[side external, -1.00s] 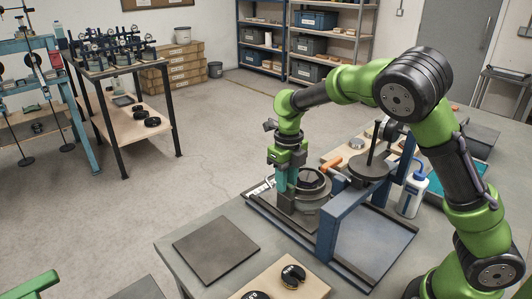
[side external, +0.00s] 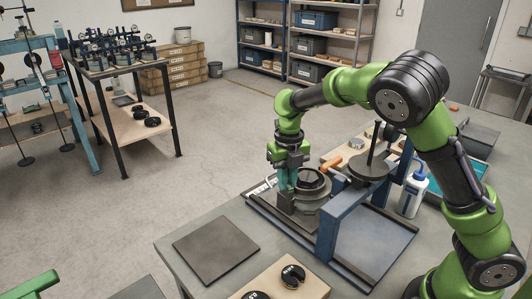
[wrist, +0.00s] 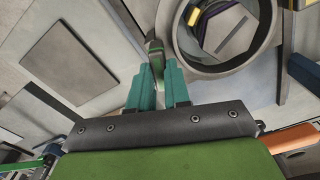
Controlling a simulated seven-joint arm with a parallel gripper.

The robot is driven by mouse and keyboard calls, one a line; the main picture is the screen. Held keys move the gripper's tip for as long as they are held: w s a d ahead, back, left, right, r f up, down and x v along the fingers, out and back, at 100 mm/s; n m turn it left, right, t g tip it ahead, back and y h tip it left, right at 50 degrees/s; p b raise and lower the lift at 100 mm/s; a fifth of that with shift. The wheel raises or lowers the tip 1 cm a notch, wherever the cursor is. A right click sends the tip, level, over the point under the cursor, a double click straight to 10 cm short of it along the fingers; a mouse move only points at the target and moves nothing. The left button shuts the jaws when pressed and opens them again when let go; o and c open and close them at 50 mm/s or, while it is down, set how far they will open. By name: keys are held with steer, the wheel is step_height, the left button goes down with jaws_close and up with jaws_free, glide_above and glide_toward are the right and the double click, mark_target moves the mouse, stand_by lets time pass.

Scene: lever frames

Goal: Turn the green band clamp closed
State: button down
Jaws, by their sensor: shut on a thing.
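The band clamp's green part (wrist: 153,61) shows in the wrist view between my fingertips, with a dark grey end above it. It sits beside a round grey housing (wrist: 268,42) with a wide opening. My gripper (wrist: 158,72) has teal fingers and is shut on this green piece. In the side external view my gripper (side external: 287,186) points down at the left side of the housing (side external: 318,190). There the fingers hide the green piece, so how far the clamp is turned cannot be told.
A blue frame (side external: 328,232) stands just right of the housing. Behind it are a dark disc with an upright rod (side external: 370,168), an orange handle (side external: 331,163) and a white bottle (side external: 412,197). A dark flat plate (side external: 216,250) lies at the front left, with bare table around it.

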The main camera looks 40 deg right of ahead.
mark_target(289, 183)
steer(key=m, duration=0.7)
steer(key=shift+d, duration=0.1)
steer(key=m, duration=0.7)
steer(key=shift+s, duration=0.1)
steer(key=shift+r, duration=0.1)
stand_by(0.4)
steer(key=c, duration=1.1)
jaws_free()
step_height(289, 183, up, 17)
steer(key=shift+f, duration=0.1)
